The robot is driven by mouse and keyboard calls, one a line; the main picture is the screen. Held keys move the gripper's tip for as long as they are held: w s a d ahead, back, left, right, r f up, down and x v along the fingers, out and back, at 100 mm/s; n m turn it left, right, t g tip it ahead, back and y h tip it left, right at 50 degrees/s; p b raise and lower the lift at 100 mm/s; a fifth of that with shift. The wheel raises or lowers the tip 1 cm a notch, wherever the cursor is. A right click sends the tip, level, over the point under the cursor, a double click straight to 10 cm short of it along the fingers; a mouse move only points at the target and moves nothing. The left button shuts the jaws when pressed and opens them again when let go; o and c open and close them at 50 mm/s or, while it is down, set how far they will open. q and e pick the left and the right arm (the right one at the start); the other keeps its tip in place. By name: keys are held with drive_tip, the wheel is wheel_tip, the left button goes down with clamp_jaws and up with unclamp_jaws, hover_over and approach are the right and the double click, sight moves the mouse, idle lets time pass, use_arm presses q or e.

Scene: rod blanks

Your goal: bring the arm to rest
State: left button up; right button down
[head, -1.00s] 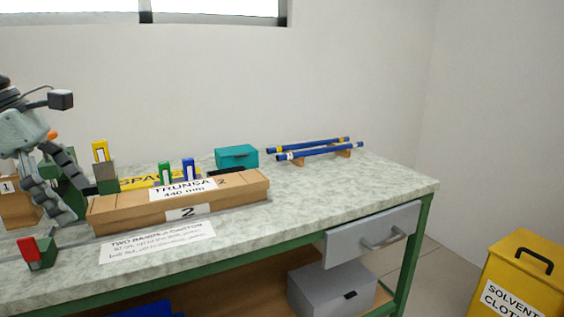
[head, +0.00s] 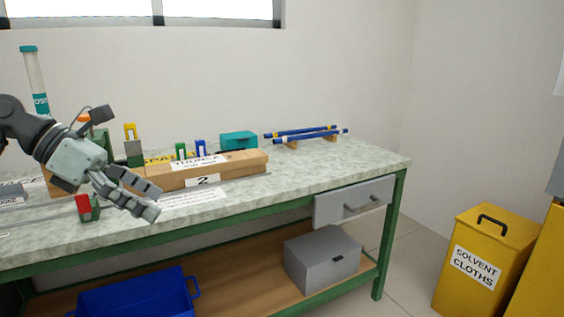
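My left gripper (head: 151,201) reaches in from the left over the bench's front edge. Its two fingers are apart with nothing between them, pointing right and down. It is in front of the long cardboard carton (head: 232,170) marked 2 and hides part of its left end. A small green block with a red top (head: 84,206) stands just left of and below the fingers. Two blue rods (head: 302,132) with yellow and white bands lie on wooden rests at the back right of the bench, well away from the gripper. My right gripper is not in view.
The bench top (head: 340,165) is clear at its right end. A teal box (head: 238,140) and small coloured clips (head: 201,148) stand behind the carton. A clear tube (head: 35,75) stands at the far left. A grey drawer (head: 352,200) and yellow bin (head: 483,255) are at right.

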use_arm(q)
drive_tip(key=w+d+r+n+t+h, duration=0.2)
drive_tip(key=w+d+n+t+h, duration=0.25)
drive_tip(key=d+n+h, duration=0.35)
drive_tip(key=w+a+f+n+t+y, duration=0.35)
drive_tip(key=w+n+t, duration=0.25)
drive_tip(key=n+t, duration=0.4)
drive_tip(key=s+a+f+n+g+y, duration=0.1)
drive_tip(key=a+f+n+y, duration=0.35)
drive_tip(key=f+n, duration=0.4)
drive_tip(key=s+a+f+n+g+y, duration=0.1)
drive_tip(key=s+a+f+n+y, duration=0.15)
drive_tip(key=f+n+y, duration=0.6)
drive_tip(key=a+f+n+g+y, duration=0.15)
drive_tip(key=a+f+n, duration=0.25)
drive_tip(key=f, duration=0.8)
drive_tip(key=s+d+f+n+g, duration=0.1)
drive_tip(key=s+f+n+g, duration=0.2)
drive_tip(key=s+f, duration=0.8)
drive_tip(key=s+d+f+n+g, duration=0.2)
drive_tip(key=s+f+n+g, duration=0.2)
drive_tip(key=s+f+g, duration=0.3)
drive_tip(key=s+f, duration=0.5)
drive_tip(key=s, duration=0.5)
drive_tip(key=shift+f+g+y, duration=0.2)
drive_tip(key=shift+g+y, duration=0.2)
